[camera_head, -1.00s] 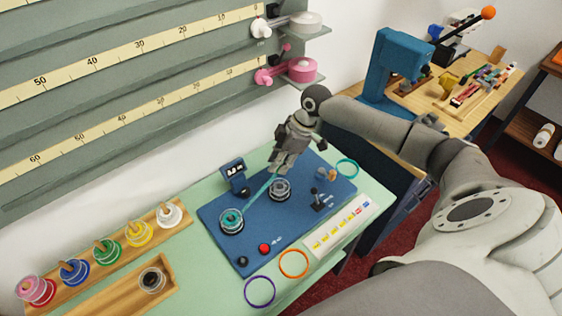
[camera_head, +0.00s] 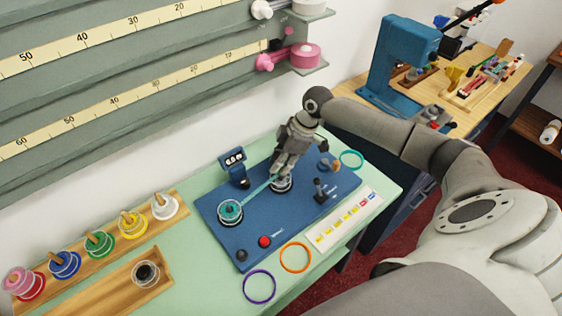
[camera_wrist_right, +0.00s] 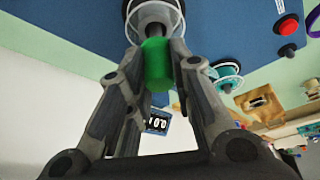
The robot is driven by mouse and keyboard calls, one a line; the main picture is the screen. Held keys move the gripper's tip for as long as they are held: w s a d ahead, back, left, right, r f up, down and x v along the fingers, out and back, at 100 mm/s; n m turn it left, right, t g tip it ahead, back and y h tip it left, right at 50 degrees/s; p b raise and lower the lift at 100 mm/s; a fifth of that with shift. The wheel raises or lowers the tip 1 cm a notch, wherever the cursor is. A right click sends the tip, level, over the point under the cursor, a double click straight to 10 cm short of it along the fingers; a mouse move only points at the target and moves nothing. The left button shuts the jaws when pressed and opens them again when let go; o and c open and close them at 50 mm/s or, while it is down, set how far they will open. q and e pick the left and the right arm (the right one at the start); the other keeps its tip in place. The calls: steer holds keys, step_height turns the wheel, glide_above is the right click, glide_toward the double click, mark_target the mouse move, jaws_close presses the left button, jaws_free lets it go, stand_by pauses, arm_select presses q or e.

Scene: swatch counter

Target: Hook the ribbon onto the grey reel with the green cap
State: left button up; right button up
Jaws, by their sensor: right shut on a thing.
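My right gripper (camera_head: 281,178) is shut and low over the grey reel (camera_head: 281,186) on the blue board, hiding most of its top. The teal ribbon (camera_head: 260,191) runs taut from the teal reel (camera_head: 230,211) to my right fingertips. In the right wrist view a bright green cylindrical piece (camera_wrist_right: 158,62) is between the fingertips, against the pale round reel (camera_wrist_right: 153,14). I cannot tell whether the green piece is the reel's cap or something held, nor whether the ribbon is around the reel. The teal reel also shows there (camera_wrist_right: 228,75). My left gripper is not in view.
The blue board (camera_head: 290,225) carries a small display (camera_head: 233,166), a red button (camera_head: 264,241) and a small joystick (camera_head: 319,190). Orange (camera_head: 295,257), purple (camera_head: 259,286) and teal (camera_head: 351,160) rings lie around it. A wooden rack (camera_head: 80,270) of coloured spools is at left.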

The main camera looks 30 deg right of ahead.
steer(key=shift+f, duration=0.15)
steer(key=shift+f+b, duration=0.6)
steer(key=shift+f, duration=0.5)
steer(key=o, duration=0.8)
steer(key=shift+o, duration=0.2)
step_height(320, 180, up, 7)
steer(key=p, duration=0.7)
